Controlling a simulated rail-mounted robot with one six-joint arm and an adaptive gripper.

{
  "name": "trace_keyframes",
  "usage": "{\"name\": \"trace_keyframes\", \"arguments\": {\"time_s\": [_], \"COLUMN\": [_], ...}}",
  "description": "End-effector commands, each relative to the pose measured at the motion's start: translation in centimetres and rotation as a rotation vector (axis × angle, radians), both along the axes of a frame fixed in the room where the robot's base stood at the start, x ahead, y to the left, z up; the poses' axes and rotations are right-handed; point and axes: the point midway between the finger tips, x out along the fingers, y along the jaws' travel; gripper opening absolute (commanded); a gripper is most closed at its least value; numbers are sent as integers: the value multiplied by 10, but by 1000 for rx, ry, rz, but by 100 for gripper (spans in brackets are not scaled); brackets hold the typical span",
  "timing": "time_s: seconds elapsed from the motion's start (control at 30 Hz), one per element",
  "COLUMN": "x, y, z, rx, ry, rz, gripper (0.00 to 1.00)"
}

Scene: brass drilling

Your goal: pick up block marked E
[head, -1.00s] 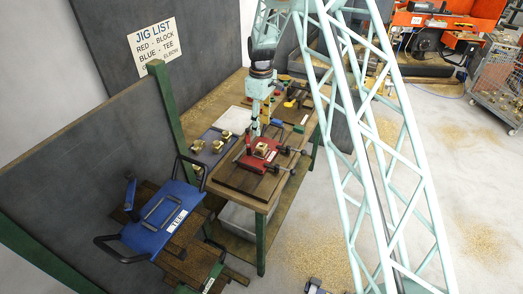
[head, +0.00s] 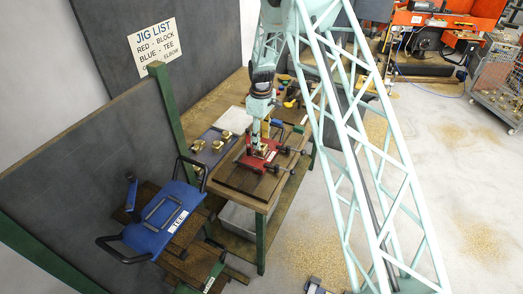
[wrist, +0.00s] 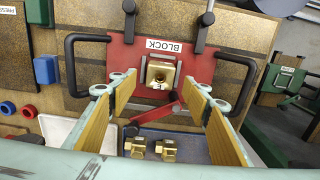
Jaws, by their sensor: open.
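A square brass block (wrist: 159,73) with a round hole in its top sits in the red jig (wrist: 115,60) labelled BLOCK. A small mark on its near face looks like an E. My gripper (wrist: 161,84) is open and empty, with one padded finger on each side of the block's line, apart from it in the wrist view. In the head view my gripper (head: 262,144) is right above the red jig (head: 250,162) and largely hides the block.
Brass fittings (wrist: 168,149) lie on a blue-grey tray (wrist: 197,146) near the jig. The jig has black side handles (wrist: 250,75), dark-knobbed clamps and a red lever (wrist: 155,112). A white tray (head: 234,119) and other fixtures share the bench.

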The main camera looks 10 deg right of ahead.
Motion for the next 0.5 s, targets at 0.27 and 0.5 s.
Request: {"name": "trace_keyframes", "arguments": {"time_s": [0.27, 0.5], "x": [0, 0], "y": [0, 0], "z": [0, -9], "rx": [0, 0], "ry": [0, 0], "rz": [0, 0], "gripper": [44, 44]}}
